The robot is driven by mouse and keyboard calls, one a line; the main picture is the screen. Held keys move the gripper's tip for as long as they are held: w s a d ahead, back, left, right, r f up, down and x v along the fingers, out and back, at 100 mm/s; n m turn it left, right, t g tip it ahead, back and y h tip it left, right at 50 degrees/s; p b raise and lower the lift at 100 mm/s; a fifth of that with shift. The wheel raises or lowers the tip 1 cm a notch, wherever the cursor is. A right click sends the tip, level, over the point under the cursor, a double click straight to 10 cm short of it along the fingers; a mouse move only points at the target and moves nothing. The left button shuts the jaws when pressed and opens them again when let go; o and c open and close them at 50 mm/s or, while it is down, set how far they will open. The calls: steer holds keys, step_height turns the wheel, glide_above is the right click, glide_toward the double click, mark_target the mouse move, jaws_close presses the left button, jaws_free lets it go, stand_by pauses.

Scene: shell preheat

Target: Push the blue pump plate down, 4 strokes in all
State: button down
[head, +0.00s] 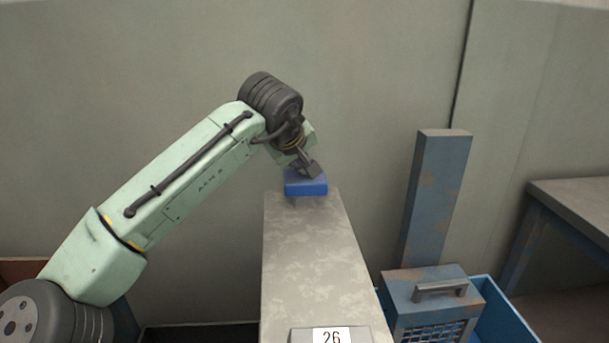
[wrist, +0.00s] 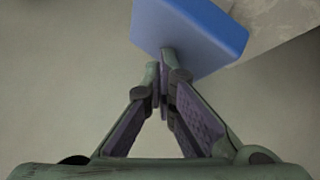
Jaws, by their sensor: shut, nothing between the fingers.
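The blue pump plate (head: 306,187) sits at the far end of the top of a grey column or housing. It also shows in the wrist view (wrist: 195,32), where it fills the top middle as a tilted blue block. My gripper (head: 313,170) is directly over the plate in the head view, tilted downward. In the wrist view my gripper (wrist: 163,85) has its fingers together with nothing between them, and their tips are at the plate's near edge. I cannot tell for certain whether the tips touch the plate. The gripper hides part of its top.
The grey housing (head: 310,265) runs toward me and bears a "26" label (head: 332,336) at its near end. To its right are a blue upright post (head: 437,190), a handled blue box (head: 432,292) in a blue bin (head: 500,318), and a table (head: 578,205). A plain wall stands behind.

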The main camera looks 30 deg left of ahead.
mark_target(301, 175)
steer(key=shift+f+b, duration=0.9)
steer(key=shift+f, duration=0.55)
stand_by(0.6)
steer(key=shift+r, duration=0.15)
steer(key=shift+r+p, duration=1.65)
steer(key=shift+r, duration=0.4)
steer(key=shift+r+p, duration=1.95)
steer(key=shift+r, duration=0.6)
